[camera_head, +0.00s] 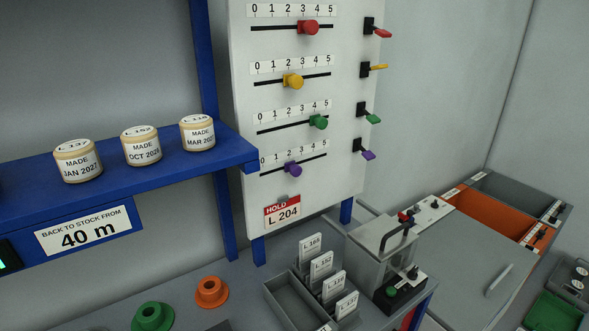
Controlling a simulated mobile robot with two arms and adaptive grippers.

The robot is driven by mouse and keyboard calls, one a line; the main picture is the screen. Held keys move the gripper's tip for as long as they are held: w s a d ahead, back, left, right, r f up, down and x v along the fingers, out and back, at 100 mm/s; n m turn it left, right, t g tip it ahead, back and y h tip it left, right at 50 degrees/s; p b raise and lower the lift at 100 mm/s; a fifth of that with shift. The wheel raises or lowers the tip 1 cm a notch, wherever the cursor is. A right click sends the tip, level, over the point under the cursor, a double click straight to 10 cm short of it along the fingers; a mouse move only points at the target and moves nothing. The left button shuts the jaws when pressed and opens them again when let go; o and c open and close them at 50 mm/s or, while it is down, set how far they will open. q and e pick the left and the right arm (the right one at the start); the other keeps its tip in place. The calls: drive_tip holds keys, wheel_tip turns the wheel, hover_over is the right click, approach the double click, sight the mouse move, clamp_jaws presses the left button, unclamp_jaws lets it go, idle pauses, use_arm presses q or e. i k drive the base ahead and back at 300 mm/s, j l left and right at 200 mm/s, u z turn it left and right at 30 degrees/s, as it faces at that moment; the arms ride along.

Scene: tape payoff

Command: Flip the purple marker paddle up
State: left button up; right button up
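The purple marker paddle (368,155) is at the right edge of the white board (240,120), the lowest of the coloured paddles there. It sticks out to the right of its black mount and tilts downward. Above it are a green paddle (373,119) and a red paddle (383,33), both also tilted down, and a yellow paddle (378,67) that points slightly up. Neither of my grippers shows in the head view.
Red, yellow, green and purple slider knobs (294,170) sit on numbered scales left of the paddles. A blue shelf (130,190) with tape rolls juts out at left. Below stand a card tray (290,308) and a grey clamp device (377,262). The space right of the paddles is clear.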

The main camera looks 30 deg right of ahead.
sight(369, 156)
drive_tip(key=l+z, duration=0.1)
drive_tip(key=z, duration=0.8)
drive_tip(key=i+l+z, duration=0.1)
drive_tip(key=z, duration=0.35)
drive_tip(key=l+z, duration=0.4)
drive_tip(key=l, duration=0.15)
drive_tip(key=i+l+z, duration=0.1)
drive_tip(key=l+z, duration=0.25)
drive_tip(key=l, duration=0.2)
